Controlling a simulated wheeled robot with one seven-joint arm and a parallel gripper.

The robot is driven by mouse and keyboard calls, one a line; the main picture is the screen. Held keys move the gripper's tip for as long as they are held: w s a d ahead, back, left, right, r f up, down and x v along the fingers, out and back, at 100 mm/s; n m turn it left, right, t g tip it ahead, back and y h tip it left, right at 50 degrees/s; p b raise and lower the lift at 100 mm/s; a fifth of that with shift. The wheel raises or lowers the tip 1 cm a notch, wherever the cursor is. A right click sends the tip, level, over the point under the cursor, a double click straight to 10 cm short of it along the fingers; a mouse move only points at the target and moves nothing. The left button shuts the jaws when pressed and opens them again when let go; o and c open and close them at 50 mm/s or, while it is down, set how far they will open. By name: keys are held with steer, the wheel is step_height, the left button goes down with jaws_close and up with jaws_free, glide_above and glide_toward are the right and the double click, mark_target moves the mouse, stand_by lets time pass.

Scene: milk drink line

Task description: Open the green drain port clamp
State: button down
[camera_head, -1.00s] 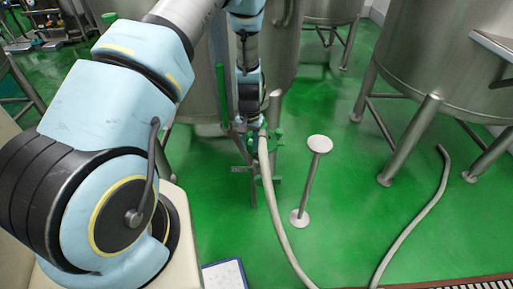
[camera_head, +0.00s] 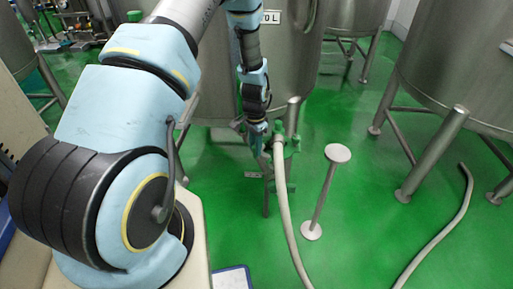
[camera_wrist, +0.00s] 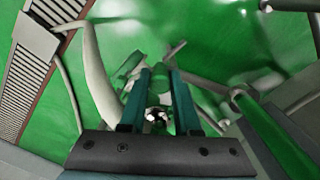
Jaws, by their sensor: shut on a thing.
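The green drain port clamp (camera_head: 292,143) is at the low outlet of the steel tank in the head view, where the pale hose (camera_head: 283,200) ends. My gripper (camera_head: 259,140) is beside the hose end, at the left of the green fittings. In the wrist view my gripper (camera_wrist: 158,76) has its two teal fingers close together on a small green part of the clamp (camera_wrist: 158,88). A shiny round piece shows between the fingers. The exact contact is partly hidden by the fingers and too small to tell fully.
A steel tank (camera_head: 225,75) stands behind the port. A white-topped post (camera_head: 338,153) stands to the right on the green floor. Another tank (camera_head: 455,70) on legs is at far right, with a second hose (camera_head: 445,225) below it. A floor drain grate (camera_wrist: 22,80) shows in the wrist view.

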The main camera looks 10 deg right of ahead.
mark_target(254, 146)
stand_by(0.3)
steer(key=c, duration=0.6)
jaws_free()
steer(key=shift+r, duration=0.1)
step_height(254, 146, up, 11)
steer(key=shift+f+b, duration=0.2)
steer(key=shift+b, duration=0.7)
steer(key=s+a+r+n, duration=0.4)
steer(key=a+r, duration=0.1)
steer(key=a, duration=0.2)
steer(key=s+a+r+n+t, duration=0.1)
steer(key=s+a+r+n, duration=0.3)
steer(key=a, duration=0.3)
steer(key=s+a+r+n, duration=0.4)
steer(key=a+r, duration=0.2)
steer(key=a, duration=0.1)
steer(key=shift+s+a+r+t+p, duration=0.15)
steer(key=shift+a+r+t+p, duration=0.15)
steer(key=shift+a+p, duration=0.1)
